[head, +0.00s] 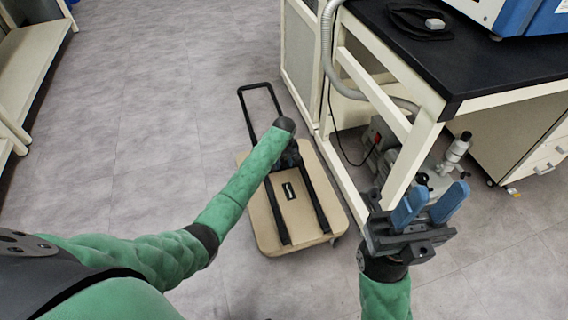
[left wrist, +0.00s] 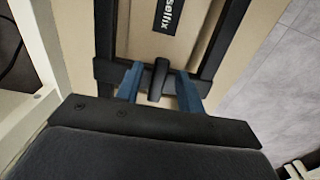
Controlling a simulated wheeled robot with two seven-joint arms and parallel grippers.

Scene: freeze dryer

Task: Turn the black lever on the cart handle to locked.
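The cart (head: 262,222) is a beige platform on the floor with a black handle frame (head: 260,87) that runs over it and out past its far end. In the left wrist view, the black lever (left wrist: 158,78) stands out from the black crossbar (left wrist: 109,72) between the two handle rails. My left gripper (left wrist: 159,88) is open, one blue finger on each side of the lever, with a visible gap to both. In the head view my left forearm and wrist hide the lever and most of that gripper. My right gripper (head: 428,204) is open and empty, right of the cart.
A black-topped bench (head: 420,55) with a cream frame stands right of the cart, its leg close to the platform. A pump (head: 440,165) sits under it. A shelf (head: 35,45) is at the far left. The floor (head: 150,130) left of the cart is clear.

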